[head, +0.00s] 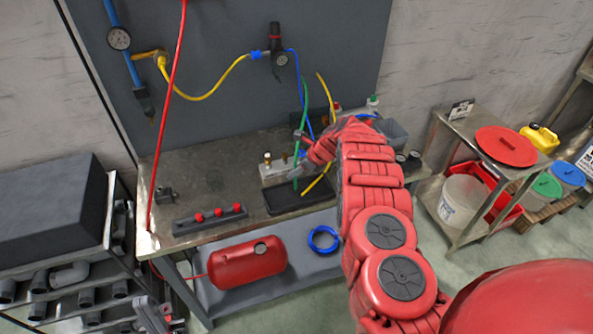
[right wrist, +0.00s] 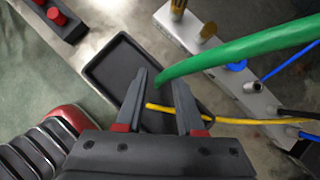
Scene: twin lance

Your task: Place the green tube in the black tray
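The green tube (head: 303,110) hangs in a curve beside the yellow tube, its lower end near the black tray (head: 270,205). In the right wrist view the green tube (right wrist: 240,50) comes in from the right, and its free end lies near my fingertips. The black tray (right wrist: 112,72) lies below, on the bench. My right gripper (right wrist: 163,85) is open, its two fingers apart over the tray's edge. In the head view my right gripper (head: 303,144) is at the green tube. My left gripper (head: 160,315) is low at the left, away from the bench top, its fingers unclear.
A yellow tube (head: 319,182) runs close by, and it crosses behind my right fingers in the right wrist view (right wrist: 225,121). A metal block with fittings (head: 273,170) stands behind the tray. A rack with red knobs (head: 210,217) lies left of the tray.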

